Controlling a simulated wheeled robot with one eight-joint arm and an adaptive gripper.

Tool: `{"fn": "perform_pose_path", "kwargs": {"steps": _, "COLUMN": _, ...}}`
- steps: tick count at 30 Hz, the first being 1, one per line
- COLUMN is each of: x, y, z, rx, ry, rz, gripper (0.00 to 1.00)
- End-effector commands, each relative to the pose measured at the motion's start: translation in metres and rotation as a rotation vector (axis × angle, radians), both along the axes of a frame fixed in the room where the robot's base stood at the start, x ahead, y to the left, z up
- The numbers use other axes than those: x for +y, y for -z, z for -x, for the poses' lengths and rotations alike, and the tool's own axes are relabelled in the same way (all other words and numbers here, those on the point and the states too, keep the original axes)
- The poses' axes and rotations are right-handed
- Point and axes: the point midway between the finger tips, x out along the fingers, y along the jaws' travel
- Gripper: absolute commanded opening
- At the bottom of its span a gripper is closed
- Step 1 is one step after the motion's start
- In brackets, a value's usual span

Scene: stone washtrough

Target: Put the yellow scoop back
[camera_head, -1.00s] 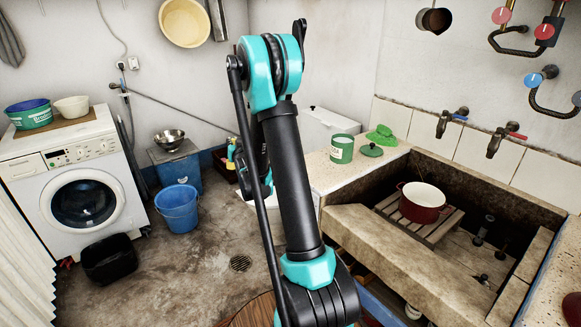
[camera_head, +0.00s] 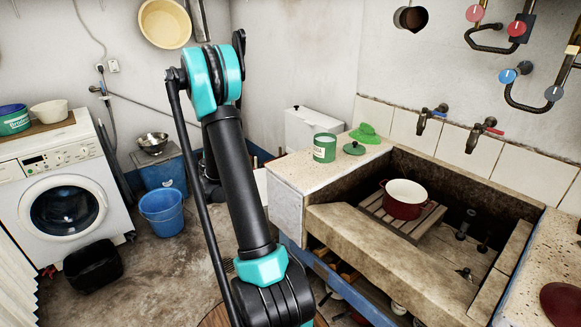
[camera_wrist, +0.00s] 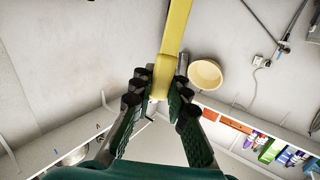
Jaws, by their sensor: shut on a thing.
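In the wrist view, a long yellow piece, which I take for the yellow scoop's handle (camera_wrist: 175,40), stands between the fingers of my gripper (camera_wrist: 160,98). The fingers are shut on its lower end. Its other end runs out of the top of the picture, so the scoop's bowl is not seen. In the head view, my own arm hides the gripper and the scoop. A green tin with a pale label (camera_head: 324,147) stands on the stone ledge (camera_head: 290,173). A green lid (camera_head: 354,149) lies beside it, apart from it.
A green cloth (camera_head: 365,133) lies behind the lid. A red pot (camera_head: 404,207) stands on a wooden rack in the stone trough (camera_head: 370,250). Taps (camera_head: 430,117) jut from the wall. A blue bucket (camera_head: 162,212) and washing machine (camera_head: 65,195) are at left.

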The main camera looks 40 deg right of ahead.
Motion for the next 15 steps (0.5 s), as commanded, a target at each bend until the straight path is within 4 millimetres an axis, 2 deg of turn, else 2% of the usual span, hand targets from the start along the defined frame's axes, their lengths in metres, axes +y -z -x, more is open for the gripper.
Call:
{"fn": "perform_pose_path", "kwargs": {"steps": 1, "x": -0.022, "y": -0.007, "z": 0.007, "rx": 0.001, "ry": 0.069, "rz": 0.008, "gripper": 0.0}}
{"fn": "perform_pose_path", "kwargs": {"steps": 5, "x": -0.08, "y": -0.034, "z": 0.032, "rx": 0.005, "ry": 0.279, "rz": 0.028, "gripper": 0.0}}
{"fn": "perform_pose_path", "kwargs": {"steps": 9, "x": -0.141, "y": -0.077, "z": 0.068, "rx": 0.016, "ry": 0.517, "rz": 0.049, "gripper": 0.0}}
{"fn": "perform_pose_path", "kwargs": {"steps": 12, "x": -0.175, "y": -0.113, "z": 0.095, "rx": 0.027, "ry": 0.669, "rz": 0.061, "gripper": 0.0}}
{"fn": "perform_pose_path", "kwargs": {"steps": 15, "x": -0.199, "y": -0.146, "z": 0.119, "rx": 0.036, "ry": 0.787, "rz": 0.071, "gripper": 0.0}}
